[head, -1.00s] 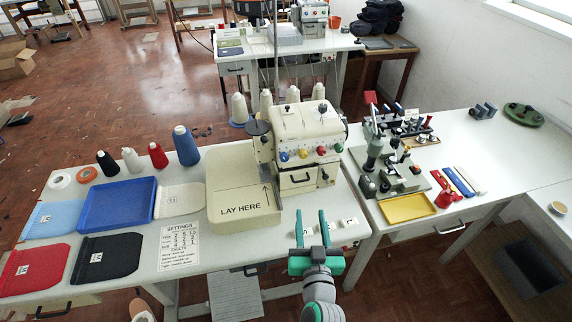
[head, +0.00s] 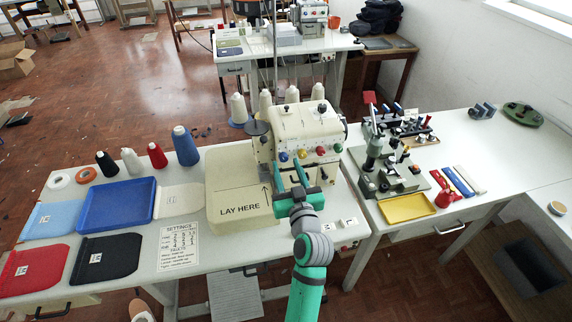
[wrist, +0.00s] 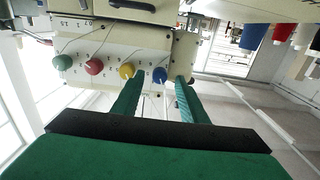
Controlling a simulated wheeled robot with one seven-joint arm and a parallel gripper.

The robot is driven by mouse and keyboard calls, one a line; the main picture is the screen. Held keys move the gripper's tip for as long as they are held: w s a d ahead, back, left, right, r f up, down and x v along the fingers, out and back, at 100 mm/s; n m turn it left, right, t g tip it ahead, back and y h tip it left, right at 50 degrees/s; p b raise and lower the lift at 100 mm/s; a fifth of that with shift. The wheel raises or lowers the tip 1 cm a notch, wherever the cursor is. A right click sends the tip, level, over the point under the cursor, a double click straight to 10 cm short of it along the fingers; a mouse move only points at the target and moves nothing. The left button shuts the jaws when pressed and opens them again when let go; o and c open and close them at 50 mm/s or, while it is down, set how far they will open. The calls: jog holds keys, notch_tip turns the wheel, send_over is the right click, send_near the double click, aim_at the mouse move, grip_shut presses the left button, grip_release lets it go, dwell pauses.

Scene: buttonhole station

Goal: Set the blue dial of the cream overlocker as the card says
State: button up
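The cream overlocker (head: 305,125) stands on the white table, with a row of coloured dials on its front. The blue dial (head: 284,156) is leftmost in the head view. In the wrist view, which is upside down, the blue dial (wrist: 159,75) shows between my two green fingertips. My gripper (head: 286,166) is open and empty in front of the dial; the wrist view also shows my gripper (wrist: 158,84). I cannot tell whether the fingers reach around the dial or stop short of it. The settings card (head: 178,246) lies flat at the table's front; its figures are too small to read surely.
Red (wrist: 94,67), yellow (wrist: 127,71) and green (wrist: 62,62) dials sit beside the blue one. The cream "LAY HERE" tray (head: 232,219) is left of my gripper. Thread cones, a blue tray (head: 117,221) and cloth pieces lie further left.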

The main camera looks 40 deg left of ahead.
jog(key=shift+x, duration=1)
grip_shut()
